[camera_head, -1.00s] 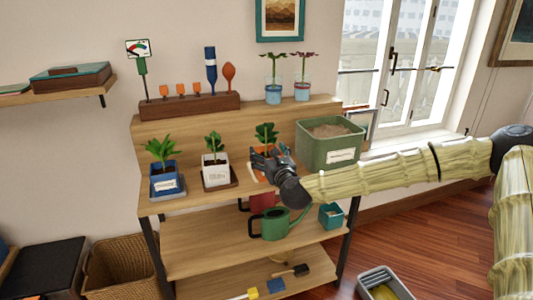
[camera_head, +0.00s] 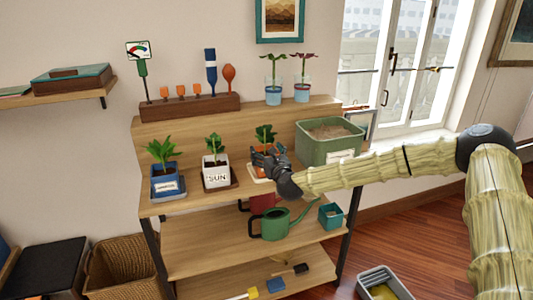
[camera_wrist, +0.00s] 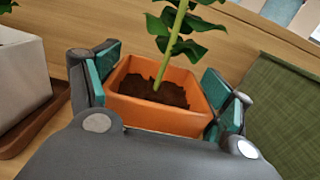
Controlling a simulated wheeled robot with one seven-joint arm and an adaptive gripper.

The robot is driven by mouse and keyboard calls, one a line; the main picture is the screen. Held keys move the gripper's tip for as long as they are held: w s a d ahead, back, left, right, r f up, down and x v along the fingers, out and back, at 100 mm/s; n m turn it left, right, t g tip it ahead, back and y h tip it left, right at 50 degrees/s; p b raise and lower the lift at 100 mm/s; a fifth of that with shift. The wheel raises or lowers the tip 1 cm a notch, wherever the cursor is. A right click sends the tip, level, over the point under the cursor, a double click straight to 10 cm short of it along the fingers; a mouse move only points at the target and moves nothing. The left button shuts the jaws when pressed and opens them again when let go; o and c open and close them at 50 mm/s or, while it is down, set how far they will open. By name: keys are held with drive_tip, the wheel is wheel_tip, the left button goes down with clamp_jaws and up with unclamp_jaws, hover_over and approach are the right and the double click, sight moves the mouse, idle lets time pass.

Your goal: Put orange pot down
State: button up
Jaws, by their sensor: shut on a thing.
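The orange pot (camera_wrist: 158,118) holds dark soil and a green plant (camera_wrist: 175,45). In the wrist view it sits between the teal pads of my gripper (camera_wrist: 165,100), which is shut on its two sides. In the head view my gripper (camera_head: 268,160) hides most of the pot, and the plant (camera_head: 265,134) rises above it. A pale saucer edge (camera_head: 258,180) shows just below the gripper on the shelf's middle tier. I cannot tell whether the pot touches it.
The white pot (camera_head: 216,175) stands to the left, with the blue pot (camera_head: 167,184) beyond it. A green planter box (camera_head: 328,148) stands close on the right. A green watering can (camera_head: 275,226) is on the tier below.

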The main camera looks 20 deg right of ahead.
drive_tip(key=shift+f, duration=0.2)
drive_tip(key=o, duration=1.4)
drive_tip(key=shift+c, duration=0.2)
drive_tip(key=shift+r, duration=0.1)
